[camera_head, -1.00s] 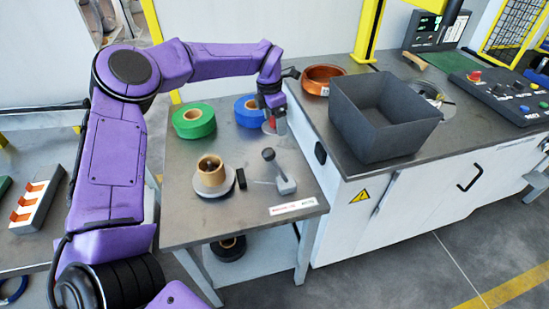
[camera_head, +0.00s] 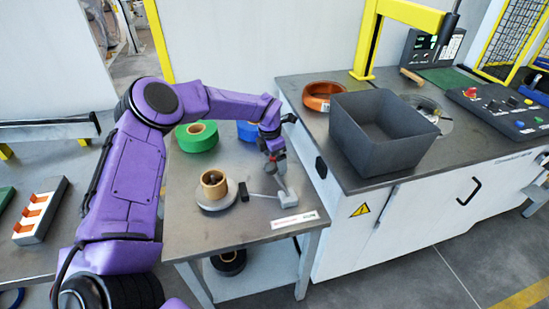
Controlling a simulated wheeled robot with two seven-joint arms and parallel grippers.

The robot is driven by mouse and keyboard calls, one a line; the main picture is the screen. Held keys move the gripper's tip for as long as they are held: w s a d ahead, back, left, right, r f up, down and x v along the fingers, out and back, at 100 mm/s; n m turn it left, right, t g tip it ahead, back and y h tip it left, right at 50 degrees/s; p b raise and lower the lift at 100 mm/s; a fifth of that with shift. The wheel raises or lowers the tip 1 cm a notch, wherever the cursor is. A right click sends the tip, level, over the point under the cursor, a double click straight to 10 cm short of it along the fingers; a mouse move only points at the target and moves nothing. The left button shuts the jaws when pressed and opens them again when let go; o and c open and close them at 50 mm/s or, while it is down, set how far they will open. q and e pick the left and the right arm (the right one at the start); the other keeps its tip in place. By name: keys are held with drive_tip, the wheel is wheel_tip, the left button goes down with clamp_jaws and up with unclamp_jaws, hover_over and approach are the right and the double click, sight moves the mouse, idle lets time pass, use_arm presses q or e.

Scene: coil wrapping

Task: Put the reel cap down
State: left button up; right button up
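My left gripper (camera_head: 273,157) hangs low over the right part of the small grey table (camera_head: 240,236). It is at the upper end of a grey hand tool (camera_head: 287,198) that lies there, and hides part of it. A small reddish patch shows at the fingertips. I cannot make out the reel cap for sure or tell whether the fingers hold it. A brown roll (camera_head: 213,181) stands on a pale grey disc (camera_head: 216,201) left of the gripper. My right gripper is out of view.
A green tape roll (camera_head: 197,135) and a partly hidden blue roll (camera_head: 248,131) lie at the back. A small black block (camera_head: 244,191) sits beside the disc. On the bench at right are a dark grey bin (camera_head: 375,150) and a copper coil (camera_head: 321,96). The table's front left is clear.

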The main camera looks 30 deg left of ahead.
use_arm(q)
wheel_tip(320, 180, up, 12)
drive_tip(key=s, duration=0.1)
drive_tip(key=shift+s+a+r+b, duration=0.15)
drive_tip(key=shift+a+b, duration=0.15)
drive_tip(key=shift+a, duration=0.05)
